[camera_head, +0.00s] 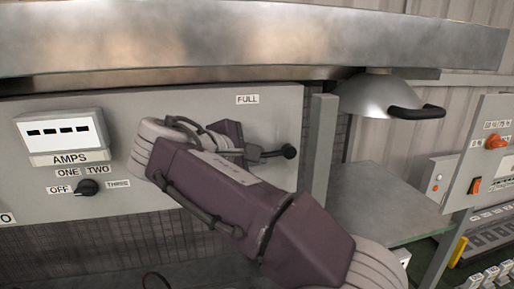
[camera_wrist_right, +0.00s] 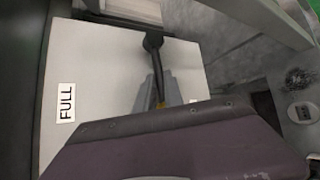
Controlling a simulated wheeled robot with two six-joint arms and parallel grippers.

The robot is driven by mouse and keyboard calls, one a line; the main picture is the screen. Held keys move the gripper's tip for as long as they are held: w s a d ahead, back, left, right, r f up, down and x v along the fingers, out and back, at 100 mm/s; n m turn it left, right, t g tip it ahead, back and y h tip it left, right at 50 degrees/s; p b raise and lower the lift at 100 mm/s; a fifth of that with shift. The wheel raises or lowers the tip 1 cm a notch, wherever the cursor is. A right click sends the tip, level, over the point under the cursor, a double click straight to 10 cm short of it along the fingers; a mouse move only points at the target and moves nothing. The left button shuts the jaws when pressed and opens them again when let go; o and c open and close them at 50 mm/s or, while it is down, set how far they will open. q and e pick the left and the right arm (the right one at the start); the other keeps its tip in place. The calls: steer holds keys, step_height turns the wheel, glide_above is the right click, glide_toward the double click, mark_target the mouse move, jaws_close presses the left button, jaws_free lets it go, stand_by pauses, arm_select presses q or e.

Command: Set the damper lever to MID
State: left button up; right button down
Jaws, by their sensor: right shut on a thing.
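The damper lever (camera_head: 274,154) is a dark rod with a round black end (camera_head: 289,152), at the right part of the grey panel. It points roughly sideways in the head view, below the FULL label (camera_head: 247,99). My right gripper (camera_head: 255,153) is shut on the lever, left of the round end. In the right wrist view the grey fingers (camera_wrist_right: 156,92) close around the dark lever (camera_wrist_right: 156,65), and the FULL label (camera_wrist_right: 66,102) is at the left. My right arm hides part of the panel; no MID label is readable. My left gripper is not in view.
The panel's left side has an AMPS display (camera_head: 61,137) and a black rotary knob (camera_head: 87,188). A metal hood (camera_head: 250,35) overhangs the panel. A domed lid with a black handle (camera_head: 415,111) is right, above a grey shelf (camera_head: 385,210). Another control box (camera_head: 490,150) stands far right.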

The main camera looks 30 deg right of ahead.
steer(key=r+y+p, duration=0.1)
steer(key=r+m+y+p, duration=0.1)
steer(key=r+p, duration=0.1)
steer(key=shift+s+d+m+y, duration=0.1)
steer(key=shift+d+m+y, duration=0.2)
steer(key=shift+s+d+r+m+y+p, duration=0.15)
steer(key=shift+r+m+y+p, duration=0.1)
steer(key=shift+y+p, duration=0.25)
steer(key=shift+w+d+r+m+y+p, duration=0.1)
steer(key=shift+d+r+m+y+p, duration=0.1)
steer(key=shift+y+p, duration=0.3)
steer(key=c, duration=1.7)
jaws_free()
steer(key=shift+f, duration=0.1)
steer(key=p+v, duration=0.1)
steer(key=v, duration=0.8)
